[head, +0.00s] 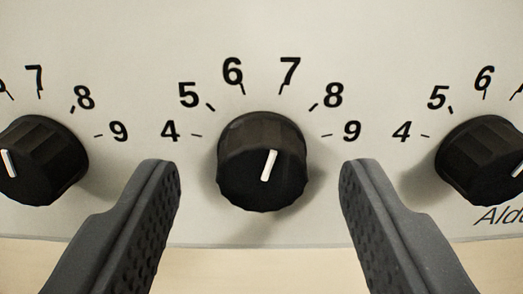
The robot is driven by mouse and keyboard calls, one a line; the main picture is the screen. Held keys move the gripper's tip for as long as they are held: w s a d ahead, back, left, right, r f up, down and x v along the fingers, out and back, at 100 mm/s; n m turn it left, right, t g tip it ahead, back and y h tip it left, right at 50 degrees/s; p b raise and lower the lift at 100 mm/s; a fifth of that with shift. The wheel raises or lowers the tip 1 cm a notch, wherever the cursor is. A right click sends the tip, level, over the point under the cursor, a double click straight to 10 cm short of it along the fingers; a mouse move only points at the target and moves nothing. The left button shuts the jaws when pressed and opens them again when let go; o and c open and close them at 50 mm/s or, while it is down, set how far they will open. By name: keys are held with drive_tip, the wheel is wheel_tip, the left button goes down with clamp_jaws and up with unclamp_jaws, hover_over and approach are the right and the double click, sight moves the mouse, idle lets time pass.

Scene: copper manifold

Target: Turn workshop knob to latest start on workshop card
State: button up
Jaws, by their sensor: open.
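A black fluted knob (262,170) sits in the middle of a pale panel, with a scale from 4 to 9 around it. Its white pointer line leans a little right of straight up, roughly toward the 7. No label in view says which knob is the workshop knob. No card is in view. My gripper (260,185) is open, with one dark ridged finger on each side of the middle knob. Gaps show between both fingers and the knob, and nothing is held.
A left knob (40,165) and a right knob (490,160) are cut off by the picture edges. Part of a label (500,215) reading "Ald" shows under the right knob. A plain beige strip (250,270) lies below the panel.

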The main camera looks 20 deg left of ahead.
drive_tip(key=shift+w+a+r, duration=0.1)
drive_tip(key=shift+w+r, duration=0.05)
drive_tip(key=shift+w, duration=0.35)
drive_tip(key=shift+c, duration=0.2)
drive_tip(key=c, duration=0.9)
